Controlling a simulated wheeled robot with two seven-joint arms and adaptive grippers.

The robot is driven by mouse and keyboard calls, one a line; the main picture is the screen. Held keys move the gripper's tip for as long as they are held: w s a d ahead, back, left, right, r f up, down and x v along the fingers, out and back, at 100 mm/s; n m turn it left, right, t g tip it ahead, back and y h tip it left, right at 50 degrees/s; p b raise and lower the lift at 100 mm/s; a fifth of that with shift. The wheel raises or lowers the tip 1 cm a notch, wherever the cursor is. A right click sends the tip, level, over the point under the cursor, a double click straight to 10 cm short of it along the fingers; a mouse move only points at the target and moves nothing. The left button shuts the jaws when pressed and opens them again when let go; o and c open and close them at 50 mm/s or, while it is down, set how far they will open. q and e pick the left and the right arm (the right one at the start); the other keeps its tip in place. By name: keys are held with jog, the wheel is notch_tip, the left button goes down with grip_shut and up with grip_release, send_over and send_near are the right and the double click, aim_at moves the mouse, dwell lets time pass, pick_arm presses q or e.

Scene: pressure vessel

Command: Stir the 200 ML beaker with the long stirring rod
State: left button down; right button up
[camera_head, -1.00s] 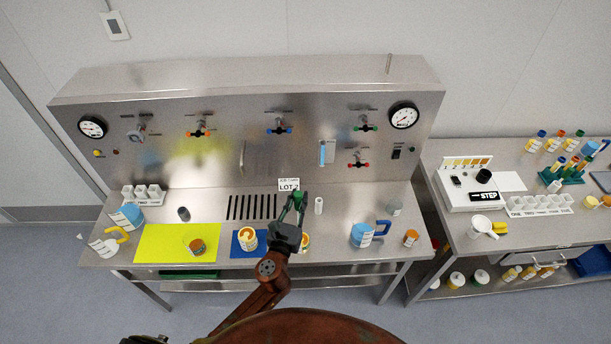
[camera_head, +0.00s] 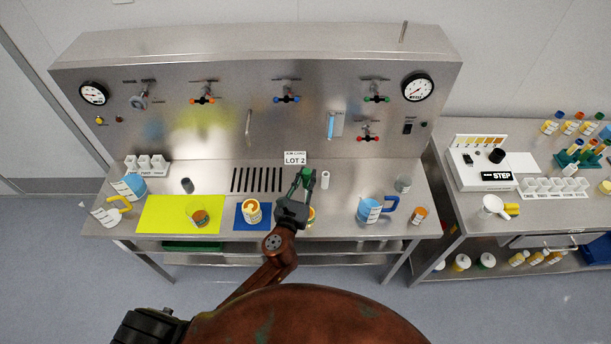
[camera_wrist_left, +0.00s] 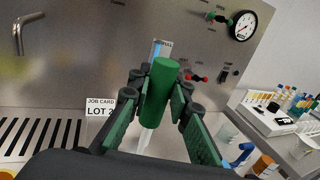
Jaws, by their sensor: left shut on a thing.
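My left gripper (camera_head: 306,176) is shut on an upright green cylinder (camera_wrist_left: 160,93) above the back middle of the bench. A pale narrow part shows below it in the left wrist view; I cannot tell for sure that this is the long stirring rod. A small clear beaker (camera_head: 403,183) stands at the back right of the bench. Another clear vessel with orange-brown content (camera_head: 200,217) stands on the yellow mat. The labels are too small to tell which is the 200 ML beaker. My right gripper is not in view.
A white cylinder (camera_head: 325,180) stands just right of my left gripper. A blue-handled jug (camera_head: 369,210) and an orange jar (camera_head: 418,216) are at the right. A cup (camera_head: 252,211) stands on the blue mat. The LOT 2 card (camera_head: 295,158) is behind. The upright panel (camera_head: 220,125) bounds the back.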

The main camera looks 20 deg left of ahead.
pick_arm(q)
notch_tip(320, 180, down, 8)
jog(key=b, duration=0.6)
jog(key=shift+a, duration=0.1)
dwell(0.4)
